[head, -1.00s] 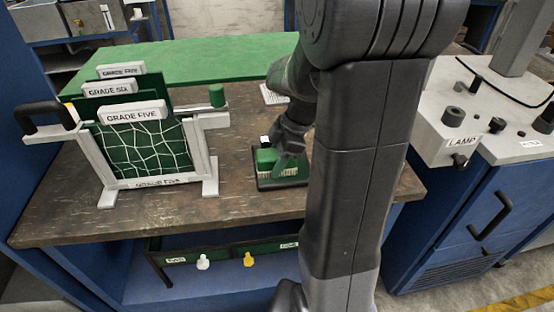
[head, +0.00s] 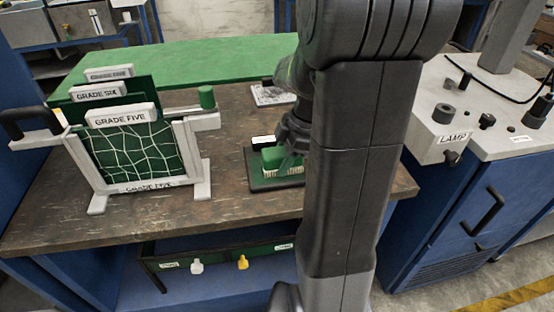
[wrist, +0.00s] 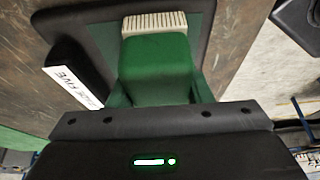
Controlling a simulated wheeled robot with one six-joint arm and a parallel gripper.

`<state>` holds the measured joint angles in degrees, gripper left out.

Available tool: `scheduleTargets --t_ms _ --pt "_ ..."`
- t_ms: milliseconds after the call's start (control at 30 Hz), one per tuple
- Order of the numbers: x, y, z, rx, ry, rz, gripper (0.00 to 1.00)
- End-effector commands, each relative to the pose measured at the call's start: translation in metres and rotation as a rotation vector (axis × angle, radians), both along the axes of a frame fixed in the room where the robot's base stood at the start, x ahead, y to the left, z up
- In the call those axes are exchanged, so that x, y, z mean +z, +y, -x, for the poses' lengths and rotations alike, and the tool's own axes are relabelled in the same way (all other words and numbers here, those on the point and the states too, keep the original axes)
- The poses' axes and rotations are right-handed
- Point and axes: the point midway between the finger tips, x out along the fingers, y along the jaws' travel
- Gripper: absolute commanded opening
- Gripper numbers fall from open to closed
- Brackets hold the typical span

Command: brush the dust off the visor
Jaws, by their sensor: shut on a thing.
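A green brush (head: 275,158) with pale bristles is held by my gripper (head: 290,158) over a dark tray with a green floor (head: 259,182) on the bench. In the wrist view my gripper (wrist: 158,92) is shut on the green brush body (wrist: 155,66), with the pale bristles (wrist: 154,23) at its far end above the tray (wrist: 205,25). I cannot tell whether the bristles touch the tray. A grey speckled plate (head: 270,95) lies behind, partly hidden by my arm; it may be the visor, but I cannot be sure.
A white rack (head: 196,150) with green cards labelled GRADE FIVE and GRADE SIX stands on the left of the bench. A green mat (head: 200,62) covers the back. A grey LAMP unit (head: 440,125) on a blue cabinet stands right. Bare wood (head: 225,210) lies in front.

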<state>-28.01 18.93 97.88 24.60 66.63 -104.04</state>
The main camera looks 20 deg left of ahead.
Motion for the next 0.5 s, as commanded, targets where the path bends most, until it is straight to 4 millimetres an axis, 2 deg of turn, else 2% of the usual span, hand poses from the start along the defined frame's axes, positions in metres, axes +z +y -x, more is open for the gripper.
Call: scheduleTargets --t_ms 167,500 --pt "-0.0003 -0.0042 -0.0025 0.001 0.0 0.0 0.27" --pt "-0.0009 -0.0003 0.0 0.002 0.0 0.0 0.27"
